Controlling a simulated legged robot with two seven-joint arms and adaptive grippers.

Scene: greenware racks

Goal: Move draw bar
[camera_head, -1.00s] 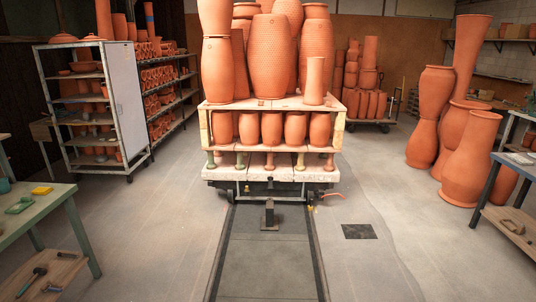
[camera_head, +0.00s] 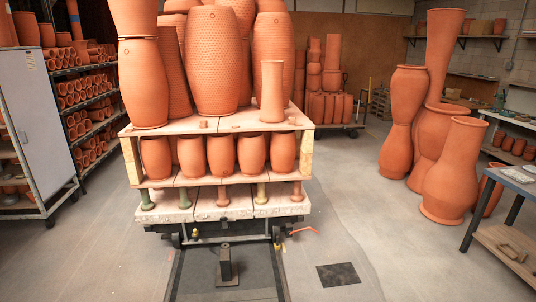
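No separate piece is clearly identifiable as the draw bar. A low metal frame (camera_head: 228,239) runs across the front underside of the loaded kiln car (camera_head: 180,213). A short dark post on a plate (camera_head: 225,266) stands on the floor track just in front of it. A thin orange-red piece (camera_head: 304,230) sticks out near the car's front right corner. Neither my left nor my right gripper is in view.
Tall clay pots (camera_head: 217,60) fill the car's upper deck. Tall vases (camera_head: 452,170) stand on the floor at right, near a worktable (camera_head: 515,180). A metal rack (camera_head: 40,130) stands at left. A dark floor plate (camera_head: 338,274) lies right of the track (camera_head: 250,293). Floor in front is open.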

